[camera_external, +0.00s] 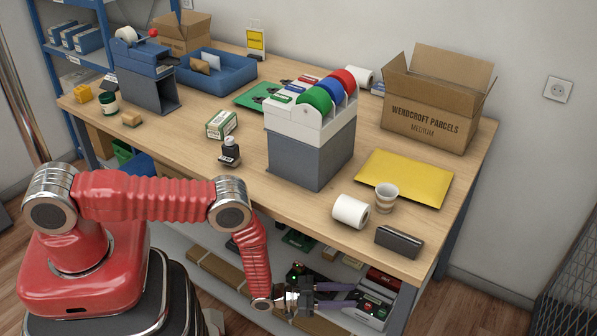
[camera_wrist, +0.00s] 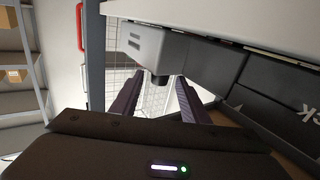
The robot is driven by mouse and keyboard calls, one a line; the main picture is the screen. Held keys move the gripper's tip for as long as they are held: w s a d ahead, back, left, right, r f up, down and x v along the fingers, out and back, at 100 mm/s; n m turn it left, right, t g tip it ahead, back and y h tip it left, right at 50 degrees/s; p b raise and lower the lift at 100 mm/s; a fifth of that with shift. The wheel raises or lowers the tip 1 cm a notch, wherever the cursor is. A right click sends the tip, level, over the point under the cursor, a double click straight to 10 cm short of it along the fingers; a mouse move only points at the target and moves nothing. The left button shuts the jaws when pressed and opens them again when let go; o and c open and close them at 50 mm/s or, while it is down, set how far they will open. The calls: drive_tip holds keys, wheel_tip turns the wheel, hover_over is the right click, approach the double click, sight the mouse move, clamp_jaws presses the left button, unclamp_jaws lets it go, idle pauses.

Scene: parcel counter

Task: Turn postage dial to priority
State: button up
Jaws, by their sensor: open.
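My gripper (camera_external: 352,295) is low in front of the counter, beside the lower shelf. It points right, with its two dark jaws apart and nothing visible between them. In the wrist view my gripper (camera_wrist: 160,82) shows both jaws open around the line of sight to a grey box (camera_wrist: 145,45) under a pale slab. A short dark knob (camera_wrist: 160,79) sticks out from the box's lower end. No contact with the jaws shows. I cannot tell whether this is the postage dial. No dial with a readable priority mark shows in either view.
The wooden counter (camera_external: 270,200) above bears a grey stand with coloured discs (camera_external: 312,140), a yellow envelope (camera_external: 405,178), a white roll (camera_external: 350,211) and a cardboard box (camera_external: 430,115). The lower shelf holds several items, including a grey bin (camera_external: 372,318) close to my jaws.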

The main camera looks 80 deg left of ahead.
drive_tip(key=s+a, duration=0.2)
drive_tip(key=s, duration=1.1)
drive_tip(key=shift+s+a, duration=0.25)
drive_tip(key=shift+a, duration=0.1)
drive_tip(key=d+m, duration=0.1)
drive_tip(key=d, duration=1.2)
drive_tip(key=a+n+y, duration=0.5)
drive_tip(key=a+y, duration=0.1)
drive_tip(key=y, duration=0.1)
drive_tip(key=shift+a+n, duration=0.25)
drive_tip(key=shift+n, duration=0.05)
drive_tip(key=shift+w, duration=0.1)
drive_tip(key=x, duration=1.3)
drive_tip(key=shift+w, duration=0.35)
